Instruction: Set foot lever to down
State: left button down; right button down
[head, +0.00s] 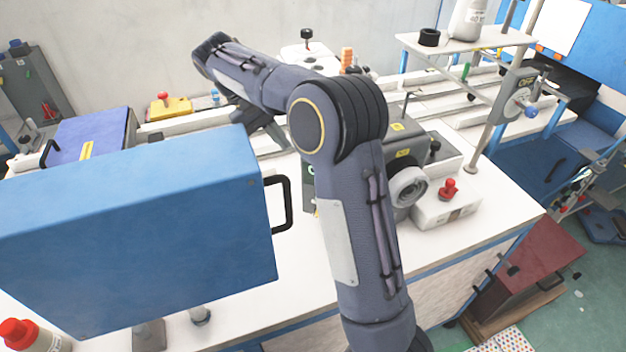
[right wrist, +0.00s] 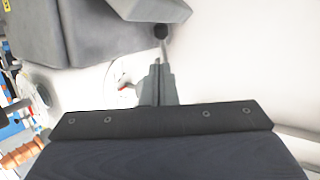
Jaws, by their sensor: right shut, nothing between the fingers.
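The grey sewing machine (head: 405,148) stands on the white table, partly hidden behind my right arm. In the right wrist view, its grey body (right wrist: 70,30) fills the upper left. A short lever with a dark round knob (right wrist: 161,32), which looks like the foot lever, sits under a grey housing. My right gripper (right wrist: 157,75) is shut and empty, with its fingertips just below the knob in the picture. I cannot tell whether they touch, or which position the lever is in. The lever is not clearly visible in the head view. My left gripper is not in view.
A large blue box with a black handle (head: 130,225) blocks the left foreground. A white control box with a red knob (head: 448,190) stands right of the machine. A shelf stand (head: 470,42) rises at the back right. The table's front strip (head: 330,285) is partly clear.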

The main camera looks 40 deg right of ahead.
jog(key=x, duration=1.3)
jog(key=shift+f+p, duration=0.3)
jog(key=shift+p, duration=0.1)
jog(key=shift+s, duration=0.1)
jog(key=shift+s+a+f+b, duration=0.1)
jog(key=shift+s+f+b, duration=0.3)
jog(key=shift+f, duration=0.25)
jog(key=shift+r, duration=0.1)
